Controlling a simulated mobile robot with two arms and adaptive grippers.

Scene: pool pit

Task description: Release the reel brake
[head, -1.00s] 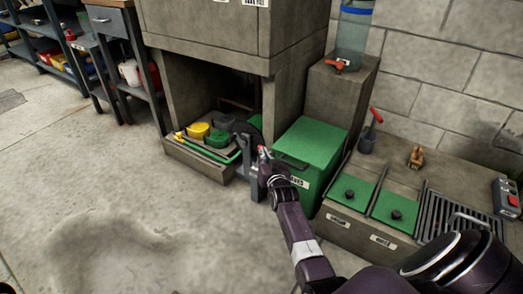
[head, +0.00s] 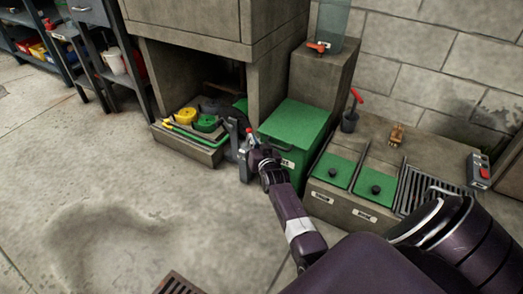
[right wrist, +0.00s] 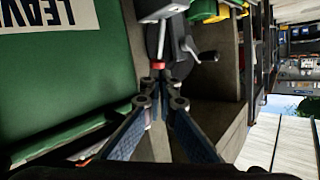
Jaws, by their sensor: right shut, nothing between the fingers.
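A dark grey reel stand (head: 233,133) stands on the floor in front of the alcove, left of the green box. The gripper hides part of the stand. My left gripper is not in view.
The green box (head: 296,124) stands close on the right of my gripper. A low concrete bench with green lids (head: 335,169) and a grate (head: 427,184) lies further right. The floor in front is open.

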